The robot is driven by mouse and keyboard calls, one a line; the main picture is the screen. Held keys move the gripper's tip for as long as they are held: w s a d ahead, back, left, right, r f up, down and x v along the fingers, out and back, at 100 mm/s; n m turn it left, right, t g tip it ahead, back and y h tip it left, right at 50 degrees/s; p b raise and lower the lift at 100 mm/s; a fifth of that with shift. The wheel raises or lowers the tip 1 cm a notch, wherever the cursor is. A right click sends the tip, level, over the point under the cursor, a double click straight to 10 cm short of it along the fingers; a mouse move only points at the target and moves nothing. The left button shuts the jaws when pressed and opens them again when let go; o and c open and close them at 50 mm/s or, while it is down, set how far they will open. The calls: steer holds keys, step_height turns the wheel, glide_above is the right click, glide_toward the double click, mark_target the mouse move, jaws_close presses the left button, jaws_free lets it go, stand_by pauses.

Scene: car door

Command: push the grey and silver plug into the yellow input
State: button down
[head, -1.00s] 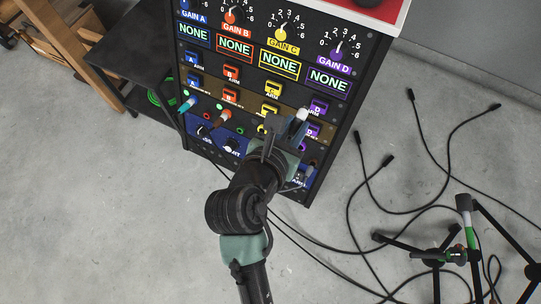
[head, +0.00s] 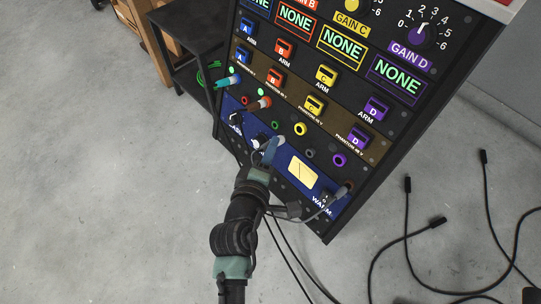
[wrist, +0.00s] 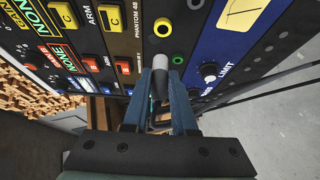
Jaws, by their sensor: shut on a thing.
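The yellow input (head: 300,129) is a ringed socket on the panel's lower sockets row, and it also shows in the wrist view (wrist: 162,27). My gripper (head: 268,150), with blue fingers in the wrist view (wrist: 160,95), is shut on the grey and silver plug (wrist: 160,64). The plug's pale tip shows in the head view (head: 281,141), just left of and below the yellow input. In the wrist view the tip points at the panel, short of the yellow ring and beside a green socket (wrist: 178,59). The tip appears outside the yellow input; its exact distance cannot be told.
A teal plug (head: 228,82) and an orange-and-white plug (head: 258,104) sit in sockets to the left. A purple socket (head: 339,160) is to the right. A cabled plug (head: 345,188) sits at the lower right. Loose black cables (head: 436,224) lie on the floor.

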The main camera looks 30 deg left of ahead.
steer(key=shift+r+p, duration=0.1)
steer(key=shift+p, duration=0.35)
steer(key=shift+w+d+f+p, duration=0.1)
steer(key=shift+w+d+f, duration=0.25)
steer(key=shift+w, duration=0.45)
steer(key=shift+w+d+f+p, duration=0.1)
steer(key=shift+w+d+f, duration=0.2)
steer(key=shift+w, duration=0.55)
steer(key=shift+w+d+f+p, duration=0.15)
steer(key=shift+w+f, duration=0.25)
steer(key=shift+w, duration=0.4)
steer(key=shift+w+d+f+p, duration=0.25)
steer(key=shift+w+d+p, duration=0.1)
steer(key=shift+w, duration=0.3)
stand_by(0.6)
steer(key=c, duration=0.6)
jaws_free()
steer(key=shift+a, duration=0.1)
steer(key=shift+c, duration=0.2)
steer(key=shift+s, duration=0.1)
steer(key=p+v, duration=0.4)
steer(key=v, duration=0.9)
